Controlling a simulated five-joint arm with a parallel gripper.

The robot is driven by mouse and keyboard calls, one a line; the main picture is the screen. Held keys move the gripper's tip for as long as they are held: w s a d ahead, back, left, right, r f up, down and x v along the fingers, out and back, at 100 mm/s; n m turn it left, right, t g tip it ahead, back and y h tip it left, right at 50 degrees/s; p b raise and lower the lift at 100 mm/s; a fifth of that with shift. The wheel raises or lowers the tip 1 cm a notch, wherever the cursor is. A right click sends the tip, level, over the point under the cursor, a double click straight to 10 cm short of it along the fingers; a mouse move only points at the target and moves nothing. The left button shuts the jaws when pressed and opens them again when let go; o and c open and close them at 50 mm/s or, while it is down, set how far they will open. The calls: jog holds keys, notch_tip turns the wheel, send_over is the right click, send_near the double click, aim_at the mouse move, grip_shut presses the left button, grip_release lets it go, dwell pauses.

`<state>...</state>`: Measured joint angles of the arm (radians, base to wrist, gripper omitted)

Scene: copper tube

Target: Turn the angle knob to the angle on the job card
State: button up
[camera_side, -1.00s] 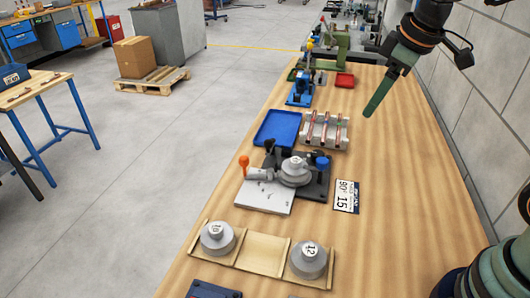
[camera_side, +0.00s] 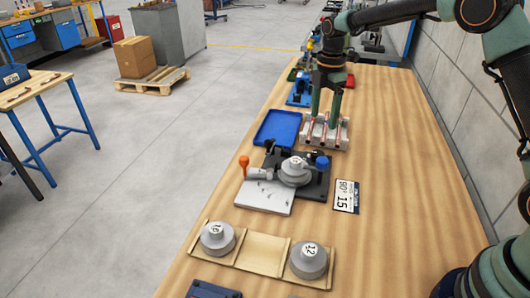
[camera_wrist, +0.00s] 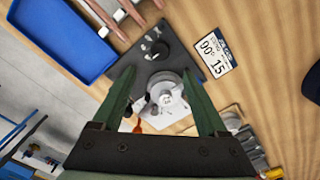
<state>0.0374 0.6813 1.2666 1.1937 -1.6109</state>
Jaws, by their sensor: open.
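The job card (camera_side: 346,196) lies right of the bender; it reads 90° and 15, and shows in the wrist view (camera_wrist: 215,55). The bender (camera_side: 318,182) has a dark base, a grey round die and an orange-tipped lever. In the wrist view, a dark round angle knob (camera_wrist: 160,50) with white marks beside it sits on the base above the die; its pointer setting is too small to read. My gripper (camera_side: 324,122) points down, open and empty, appearing in front of the tube rack.
The tube rack (camera_side: 324,131) with copper tubes and the blue tray (camera_side: 277,128) stand just beyond the bender. A wooden tray (camera_side: 265,250) with two grey dies is in front.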

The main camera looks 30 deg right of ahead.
aim_at(318, 153)
notch_tip(318, 153, down, 12)
jog(key=shift+r, duration=0.1)
dwell(0.4)
grip_shut()
